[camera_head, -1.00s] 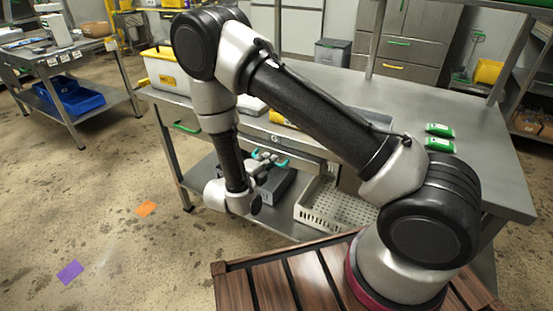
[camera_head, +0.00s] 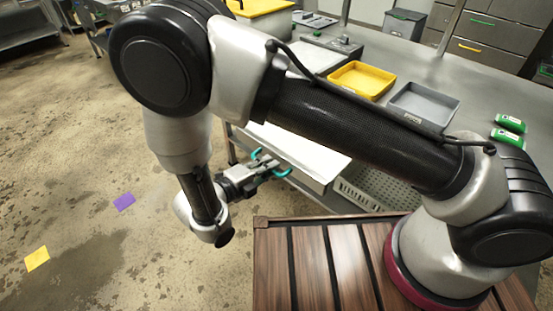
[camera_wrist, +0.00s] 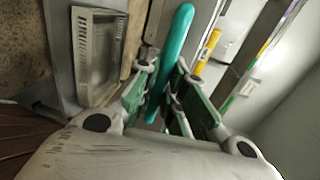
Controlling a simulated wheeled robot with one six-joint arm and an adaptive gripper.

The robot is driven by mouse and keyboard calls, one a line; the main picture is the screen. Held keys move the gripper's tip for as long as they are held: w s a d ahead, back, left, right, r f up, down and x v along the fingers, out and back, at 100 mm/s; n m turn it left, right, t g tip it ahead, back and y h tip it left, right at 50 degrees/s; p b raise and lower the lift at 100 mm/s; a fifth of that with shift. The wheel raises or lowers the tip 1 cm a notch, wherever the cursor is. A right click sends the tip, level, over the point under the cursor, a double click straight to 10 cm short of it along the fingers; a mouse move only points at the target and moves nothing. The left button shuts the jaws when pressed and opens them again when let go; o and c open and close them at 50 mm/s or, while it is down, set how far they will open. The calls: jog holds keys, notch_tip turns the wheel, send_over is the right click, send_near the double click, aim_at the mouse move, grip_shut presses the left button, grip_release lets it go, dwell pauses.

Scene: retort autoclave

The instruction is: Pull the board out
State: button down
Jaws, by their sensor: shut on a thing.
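The board (camera_head: 305,152) is a pale flat panel that sticks out from under the front of the steel worktop. Its front edge carries a teal handle (camera_head: 283,172). My gripper (camera_head: 268,164) is at this front edge, with teal showing on both sides of it. In the wrist view, the teal handle (camera_wrist: 175,45) runs between the two green-padded fingers of my gripper (camera_wrist: 164,72), which is shut on it. My arm hides part of the board's back in the head view.
The steel worktop (camera_head: 470,95) bears a yellow tray (camera_head: 361,79), a grey tray (camera_head: 424,103) and green packs (camera_head: 510,123). A perforated crate (camera_head: 375,190) sits below. The floor (camera_head: 75,165) at the left is open, with flat coloured patches.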

jog(key=shift+s+a, duration=0.15)
jog(key=c, duration=1.5)
grip_release()
jog(key=v, duration=1.2)
